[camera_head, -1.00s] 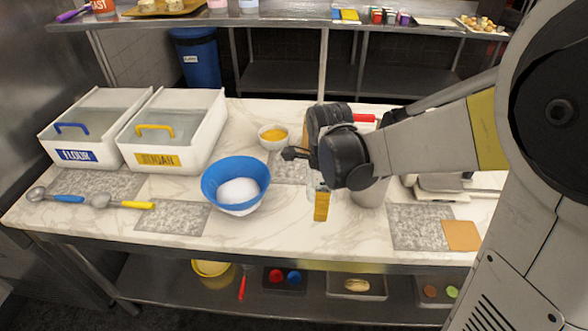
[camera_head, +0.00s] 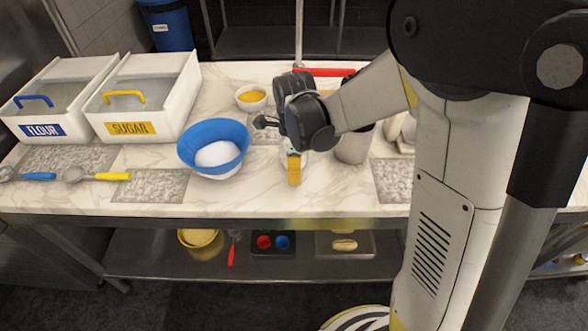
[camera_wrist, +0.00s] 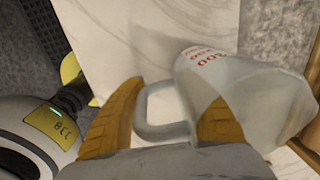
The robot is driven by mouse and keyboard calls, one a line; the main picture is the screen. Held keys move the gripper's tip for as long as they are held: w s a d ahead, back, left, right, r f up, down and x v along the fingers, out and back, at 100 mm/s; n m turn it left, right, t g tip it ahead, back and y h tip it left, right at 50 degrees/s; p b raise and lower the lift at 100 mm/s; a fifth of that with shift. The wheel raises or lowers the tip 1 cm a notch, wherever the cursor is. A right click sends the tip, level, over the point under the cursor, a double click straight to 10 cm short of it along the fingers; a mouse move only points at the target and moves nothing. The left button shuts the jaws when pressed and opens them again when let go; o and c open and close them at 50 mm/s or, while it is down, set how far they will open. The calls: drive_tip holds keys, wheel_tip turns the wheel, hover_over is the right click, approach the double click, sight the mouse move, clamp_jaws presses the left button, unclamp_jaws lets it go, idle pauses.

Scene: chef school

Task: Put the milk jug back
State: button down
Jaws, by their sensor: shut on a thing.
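The milk jug (camera_wrist: 240,90) is a pale, translucent measuring jug with red markings and a grey loop handle (camera_wrist: 160,112). My gripper (camera_wrist: 178,98) is shut on it, with the handle between the two yellow-brown fingers and the right finger overlapping the jug's body. The jug looks tilted in the wrist view, but I cannot tell its true tilt. In the head view my gripper (camera_head: 294,165) is over the marble counter, right of the blue bowl, and hides most of the jug. I cannot tell whether the jug touches the counter.
A blue bowl (camera_head: 212,135) with white contents stands left of my gripper. A small yellow-filled bowl (camera_head: 251,97) is behind. A grey container (camera_head: 354,146) stands close right. Flour (camera_head: 42,130) and sugar (camera_head: 130,128) bins are far left. Grey mats (camera_head: 150,186) lie along the front.

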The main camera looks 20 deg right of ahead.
drive_tip(key=c, duration=0.8)
unclamp_jaws()
drive_tip(key=r+p, duration=0.1)
drive_tip(key=r, duration=0.3)
drive_tip(key=r+p, duration=0.2)
drive_tip(key=r, duration=0.2)
drive_tip(key=s+r+p, duration=0.1)
drive_tip(key=r, duration=0.3)
drive_tip(key=shift+a+r+p, duration=0.1)
drive_tip(key=shift+r+p, duration=0.05)
drive_tip(key=shift+p, duration=0.25)
drive_tip(key=shift+s+d+r+n+t, duration=0.3)
drive_tip(key=shift+s+r+n+t, duration=0.75)
drive_tip(key=shift+s+n, duration=1.9)
drive_tip(key=shift+s+d+r+n+t, duration=0.35)
drive_tip(key=shift+s+r+n+t, duration=1)
drive_tip(key=shift+n, duration=2.9)
drive_tip(key=shift+s+d+r+n+t, duration=0.3)
drive_tip(key=shift+s+r+n+t, duration=0.5)
drive_tip(key=shift+s+n, duration=2.3)
drive_tip(key=shift+w+n, duration=0.5)
drive_tip(key=shift+w, duration=0.05)
